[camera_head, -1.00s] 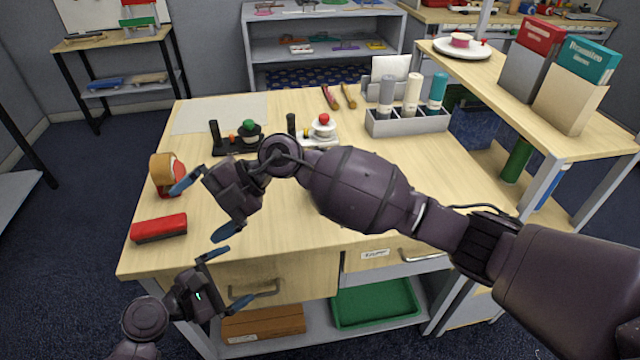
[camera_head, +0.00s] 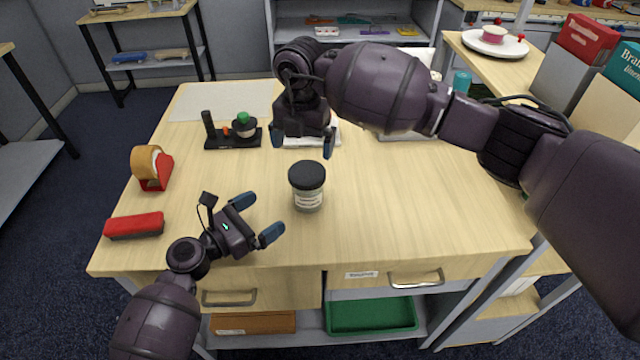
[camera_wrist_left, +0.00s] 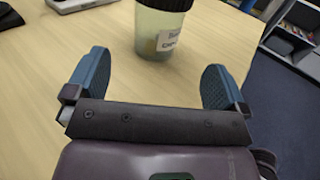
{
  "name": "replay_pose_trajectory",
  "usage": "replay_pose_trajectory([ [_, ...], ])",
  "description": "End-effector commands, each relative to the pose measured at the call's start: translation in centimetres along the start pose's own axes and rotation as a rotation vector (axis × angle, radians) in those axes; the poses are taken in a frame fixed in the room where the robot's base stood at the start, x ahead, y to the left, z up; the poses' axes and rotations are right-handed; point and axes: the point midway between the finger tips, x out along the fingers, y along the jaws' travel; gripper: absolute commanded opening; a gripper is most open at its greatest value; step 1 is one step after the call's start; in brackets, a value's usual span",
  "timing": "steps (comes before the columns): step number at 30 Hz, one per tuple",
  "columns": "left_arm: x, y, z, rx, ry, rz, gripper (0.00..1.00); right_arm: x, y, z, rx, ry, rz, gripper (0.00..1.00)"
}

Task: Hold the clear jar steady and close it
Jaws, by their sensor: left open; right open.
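The clear jar (camera_head: 308,199) stands upright on the table with a black lid (camera_head: 307,175) on its top; whether the lid is tight I cannot tell. It has a white label. My left gripper (camera_head: 258,216) is open and empty, left of the jar, with its fingers pointing toward it. In the left wrist view the jar (camera_wrist_left: 158,38) stands ahead, between and beyond the two open fingertips (camera_wrist_left: 155,75), apart from them. My right gripper (camera_head: 302,142) is open, pointing down, above and behind the jar, apart from the lid.
A red stapler (camera_head: 134,226) and a tape dispenser (camera_head: 153,168) stand at the table's left. A black stand with a green knob (camera_head: 243,118) and a partly hidden white one (camera_head: 312,133) are at the back. The tabletop (camera_head: 420,200) right of the jar is clear.

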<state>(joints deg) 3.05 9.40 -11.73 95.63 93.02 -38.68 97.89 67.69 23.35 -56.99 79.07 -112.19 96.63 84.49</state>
Motion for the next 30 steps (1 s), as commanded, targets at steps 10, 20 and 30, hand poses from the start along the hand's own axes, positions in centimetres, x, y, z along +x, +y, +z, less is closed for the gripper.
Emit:
replay_pose_trajectory([
  [10, 0.0, 0.1, 0.0, -0.007, -0.002, 0.002, 1.00, -0.2, -0.1, 0.2, 0.006, -0.009, -0.011, 1.00],
  [20, 1.0, 0.1, 0.1, -0.006, -0.004, 0.000, 1.00, -0.2, -0.1, 0.2, 0.005, -0.008, -0.010, 1.00],
  [30, 6.0, 0.0, 0.1, -0.007, -0.003, -0.001, 1.00, -0.2, -0.1, 0.2, 0.005, -0.008, -0.010, 1.00],
])
